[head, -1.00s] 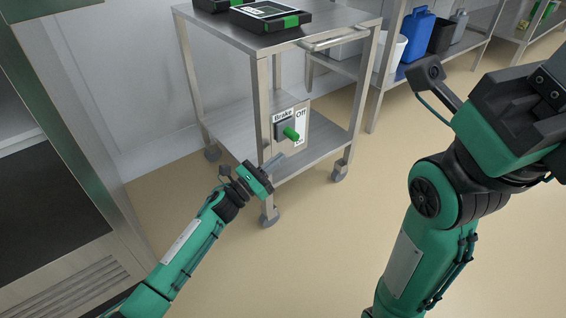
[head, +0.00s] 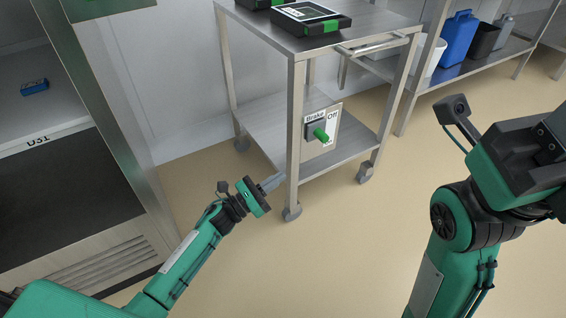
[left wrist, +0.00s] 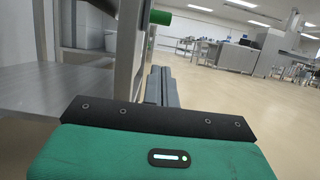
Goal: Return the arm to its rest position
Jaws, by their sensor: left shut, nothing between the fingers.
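My left gripper (head: 271,183) is shut and empty. In the head view it is beside the near leg of the steel cart (head: 293,135), low and to the left of the brake lever (head: 321,134). Whether it touches the leg I cannot tell. In the left wrist view my left gripper's fingers (left wrist: 161,88) lie together, next to a steel post, with part of a green handle above. My right arm stands at the right of the head view; its gripper fingers do not show clearly.
The cart has a black and green case (head: 311,18) on top. Behind it a shelf holds a blue canister (head: 457,38). A steel cabinet with a small blue item (head: 34,87) stands at the left. The floor (head: 350,240) between my arms is clear.

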